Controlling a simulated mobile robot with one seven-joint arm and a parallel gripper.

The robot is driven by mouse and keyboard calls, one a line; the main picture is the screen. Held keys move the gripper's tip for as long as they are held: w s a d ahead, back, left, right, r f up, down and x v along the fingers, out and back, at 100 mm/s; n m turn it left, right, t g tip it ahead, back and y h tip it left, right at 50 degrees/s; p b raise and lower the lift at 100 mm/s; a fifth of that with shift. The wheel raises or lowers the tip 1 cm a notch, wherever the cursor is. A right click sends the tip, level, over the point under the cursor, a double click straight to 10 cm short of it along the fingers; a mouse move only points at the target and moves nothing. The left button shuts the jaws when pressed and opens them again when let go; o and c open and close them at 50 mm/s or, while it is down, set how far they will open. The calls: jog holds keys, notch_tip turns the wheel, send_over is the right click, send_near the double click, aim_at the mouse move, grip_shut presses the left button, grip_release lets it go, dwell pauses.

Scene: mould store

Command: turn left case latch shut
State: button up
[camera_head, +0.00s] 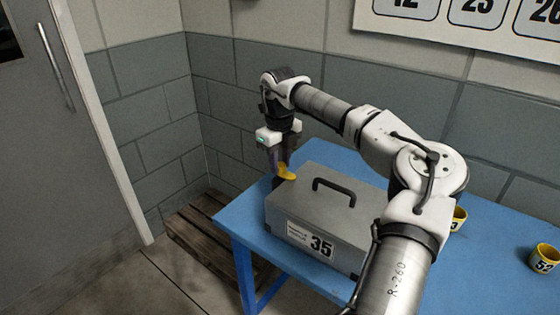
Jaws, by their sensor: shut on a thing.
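A grey case (300,207) stands on the blue table, with a dark handle (335,184) on its lid and a label reading 35 (311,241) on its front. A yellow latch (287,172) sits at the case's left end, near the back corner of the lid. My gripper (280,168) comes down from above at that end and is shut on the yellow latch. The fingers partly cover the latch, so its exact angle is hard to tell. No second latch shows; my arm hides the right end of the case.
The blue table (490,270) has free room at the right. A yellow cup marked 52 (544,258) stands at the right edge, and another yellow cup (458,217) is partly behind my arm. A wooden pallet (190,235) lies on the floor at left.

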aim_at(280, 165)
jog(key=o, duration=1)
notch_tip(280, 165, up, 14)
jog(key=shift+s+f+b, duration=0.1)
jog(key=shift+b, duration=0.5)
jog(key=shift+a, duration=0.15)
